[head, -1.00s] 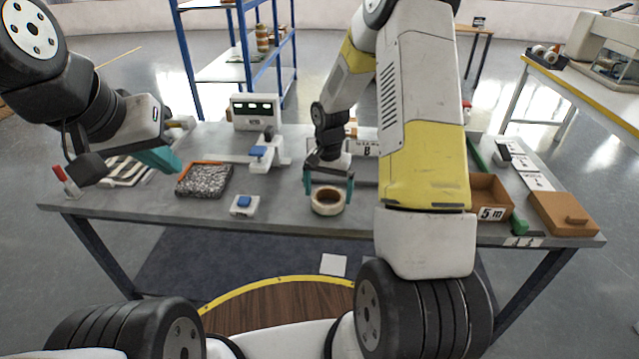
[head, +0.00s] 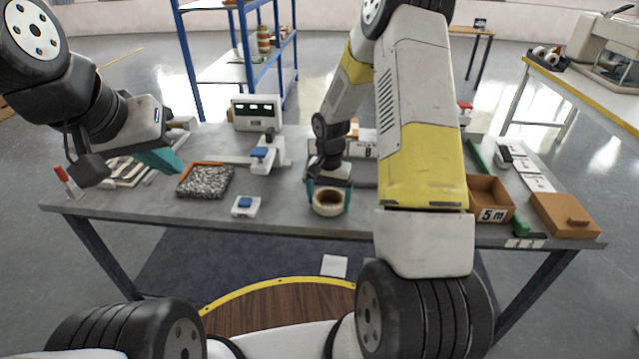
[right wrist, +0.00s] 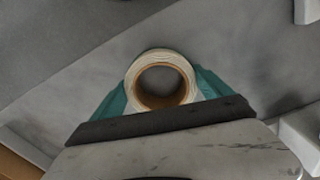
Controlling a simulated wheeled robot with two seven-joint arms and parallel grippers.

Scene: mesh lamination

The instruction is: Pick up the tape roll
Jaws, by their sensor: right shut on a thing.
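The tape roll (head: 328,209) is a cream ring with a brown core, near the front edge of the grey table (head: 270,222). My right gripper (head: 329,193) is down at the roll and shut on it. In the right wrist view the teal fingers press the tape roll (right wrist: 133,80) from both sides, with its hole facing the camera. I cannot tell whether the roll still touches the table. My left gripper (head: 165,162) hangs above the left part of the table, away from the roll; its fingers overlap, so its opening is unclear.
A speckled mesh pad (head: 205,181) with an orange edge and a small blue-button box (head: 245,206) lie left of the roll. A brown open bin (head: 489,193) marked "5 m" and a brown lidded box (head: 565,214) are at the right. Bare table lies between button box and roll.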

